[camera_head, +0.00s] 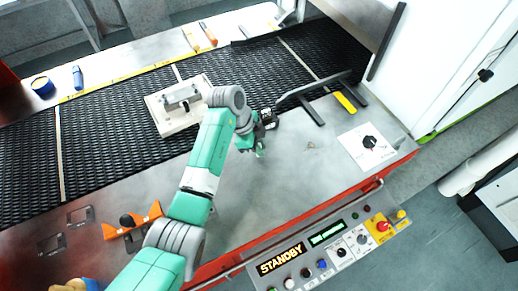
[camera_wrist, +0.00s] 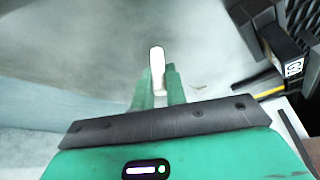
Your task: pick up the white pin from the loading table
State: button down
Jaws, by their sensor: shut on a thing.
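The white pin (camera_wrist: 157,62) shows in the wrist view as a short, pale, rounded rod standing out between the two green fingertips. My gripper (camera_wrist: 159,84) is shut on it. In the head view my gripper (camera_head: 259,150) is over the grey metal loading table (camera_head: 290,185), in front of the belt. The pin cannot be made out in the head view. I cannot tell from these frames whether the pin touches the table.
A black mesh belt (camera_head: 100,130) runs behind the table, with a pale block fixture (camera_head: 165,118) on it. A white plate with a black knob (camera_head: 368,143) lies to the right. An orange bracket (camera_head: 130,222) sits at left. The control panel (camera_head: 330,245) lines the front.

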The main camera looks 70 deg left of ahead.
jog(key=shift+r, duration=0.9)
jog(key=s+d+r+p, duration=0.1)
jog(key=s+d, duration=0.9)
jog(key=d, duration=0.2)
jog(key=shift+d+p, duration=0.25)
jog(key=shift+p, duration=0.05)
